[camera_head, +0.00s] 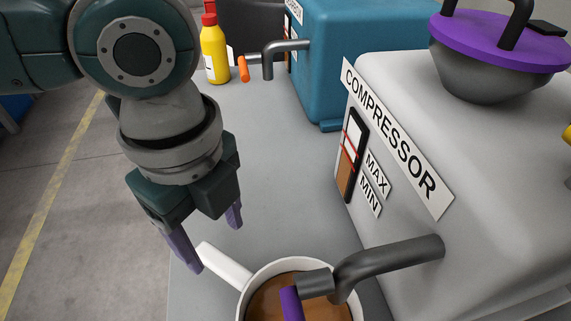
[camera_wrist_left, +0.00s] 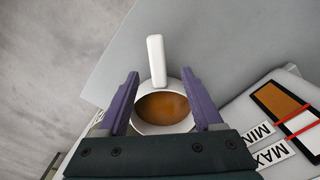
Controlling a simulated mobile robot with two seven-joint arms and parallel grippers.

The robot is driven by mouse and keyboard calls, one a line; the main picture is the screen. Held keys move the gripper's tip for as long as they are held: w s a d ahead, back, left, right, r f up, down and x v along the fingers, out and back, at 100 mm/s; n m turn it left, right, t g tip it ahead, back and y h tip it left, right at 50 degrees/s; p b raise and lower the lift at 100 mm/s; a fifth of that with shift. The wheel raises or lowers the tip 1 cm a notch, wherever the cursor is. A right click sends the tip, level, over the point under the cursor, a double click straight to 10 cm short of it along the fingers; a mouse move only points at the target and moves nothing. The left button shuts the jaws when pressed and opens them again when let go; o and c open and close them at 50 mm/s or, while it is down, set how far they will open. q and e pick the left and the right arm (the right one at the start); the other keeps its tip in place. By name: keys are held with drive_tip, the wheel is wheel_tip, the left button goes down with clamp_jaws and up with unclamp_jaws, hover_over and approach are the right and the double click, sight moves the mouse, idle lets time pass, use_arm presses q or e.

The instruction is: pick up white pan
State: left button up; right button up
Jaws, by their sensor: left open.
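The white pan (camera_head: 246,288) stands at the bottom of the head view, under a dark spout with a purple tip. It holds brown liquid, and its white handle points to the upper left. The lower part of the pan is cut off by the frame. My left gripper (camera_head: 212,240) is open and empty, above and just to the left of the handle. In the left wrist view the pan (camera_wrist_left: 157,75) shows beyond the fingers of my left gripper (camera_wrist_left: 165,85), with its handle pointing up the picture. My right gripper does not show.
The white compressor (camera_head: 480,215), with a MAX/MIN gauge, stands right of the pan; its dark spout (camera_head: 390,262) reaches over it. A purple-lidded grey pot (camera_head: 480,75) sits on top. A teal machine (camera_head: 350,55) and yellow bottle (camera_head: 214,52) stand behind. The grey surface (camera_head: 285,165) between is clear.

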sight(220, 261)
use_arm(q)
drive_tip(key=f, duration=0.2)
drive_tip(key=shift+s+f+b, duration=0.2)
drive_tip(key=shift+f+b, duration=0.1)
drive_tip(key=shift+f, duration=0.05)
wheel_tip(220, 261, down, 6)
drive_tip(key=shift+a+r+b, duration=0.15)
drive_tip(key=shift+r+b, duration=0.1)
drive_tip(key=shift+b, duration=0.7)
drive_tip(key=shift+c, duration=0.4)
clamp_jaws()
